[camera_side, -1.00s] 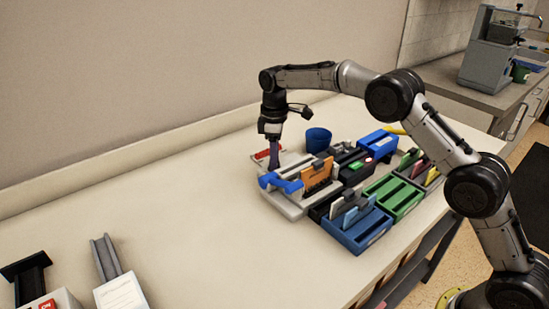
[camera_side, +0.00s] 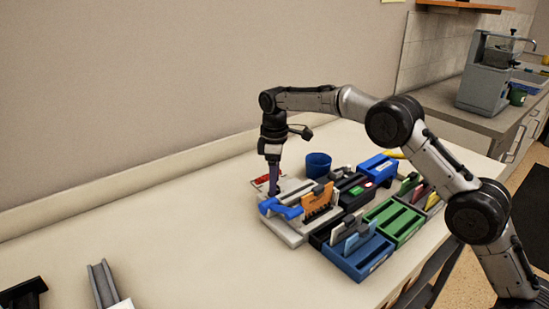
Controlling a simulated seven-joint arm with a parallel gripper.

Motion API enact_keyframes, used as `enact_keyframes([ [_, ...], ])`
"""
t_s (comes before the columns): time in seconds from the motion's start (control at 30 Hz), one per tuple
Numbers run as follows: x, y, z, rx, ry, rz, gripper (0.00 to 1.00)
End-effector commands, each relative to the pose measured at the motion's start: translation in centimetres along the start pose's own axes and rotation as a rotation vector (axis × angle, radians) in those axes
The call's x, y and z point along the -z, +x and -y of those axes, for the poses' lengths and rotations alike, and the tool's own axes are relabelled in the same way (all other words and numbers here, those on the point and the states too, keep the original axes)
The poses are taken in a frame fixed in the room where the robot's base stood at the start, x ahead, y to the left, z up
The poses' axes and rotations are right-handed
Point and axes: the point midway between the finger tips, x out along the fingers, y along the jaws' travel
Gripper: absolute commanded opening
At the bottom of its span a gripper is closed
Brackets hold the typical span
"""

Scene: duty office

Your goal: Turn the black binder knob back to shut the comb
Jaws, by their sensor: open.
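The comb binder (camera_side: 293,238) is a light grey machine with a blue handle (camera_side: 282,208). An orange cover (camera_side: 317,197) stands upright in it, with a black comb (camera_side: 322,212) along its lower edge. My gripper (camera_side: 274,189) points straight down at the binder's rear left, just behind the blue handle. Its jaws are open, but the gap between the fingers is too small to make out. I cannot pick out the black knob; it may be hidden by the fingers. Whether the fingers touch anything is unclear.
A blue cup (camera_side: 318,165) stands behind the binder. Blue, green and dark slotted trays, including a blue tray (camera_side: 356,262) and a green tray (camera_side: 397,222), crowd its right side. The table's left half is mostly clear.

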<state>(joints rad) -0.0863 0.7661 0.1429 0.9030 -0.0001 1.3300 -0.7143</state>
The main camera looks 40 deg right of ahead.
Motion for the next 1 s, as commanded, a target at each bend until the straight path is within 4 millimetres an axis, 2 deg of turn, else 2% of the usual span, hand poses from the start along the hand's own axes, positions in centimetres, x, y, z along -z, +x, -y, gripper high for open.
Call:
enact_keyframes([
  [0.47,0.1,-10.0,-0.1,-0.004,0.0,-0.005,0.67],
  [0.7,0.1,-12.0,0.0,-0.002,0.0,-0.003,0.67],
  [1.0,0.0,-12.7,0.0,-0.001,0.0,-0.001,0.67],
])
